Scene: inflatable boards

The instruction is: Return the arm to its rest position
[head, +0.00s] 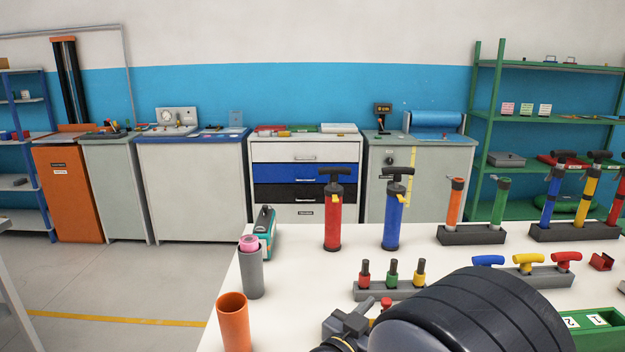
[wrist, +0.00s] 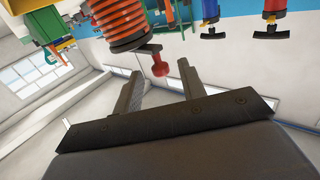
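My gripper (head: 350,320) is low in the head view, over the front part of the white table, with my dark rounded arm link to its right. In the wrist view, its two grey fingers (wrist: 160,88) stand apart with a clear gap. Nothing is gripped between them. An orange coil (wrist: 115,22) with a red knob (wrist: 159,69) shows beyond the fingers, and the knob lines up with the gap. The coil is hidden behind my arm in the head view.
The white table (head: 300,290) holds a red pump (head: 333,215), a blue pump (head: 394,215), a grey rack with coloured pegs (head: 390,292), an orange cup (head: 234,322) and a green tray (head: 600,335). Cabinets line the back wall. Open floor (head: 110,285) lies at left.

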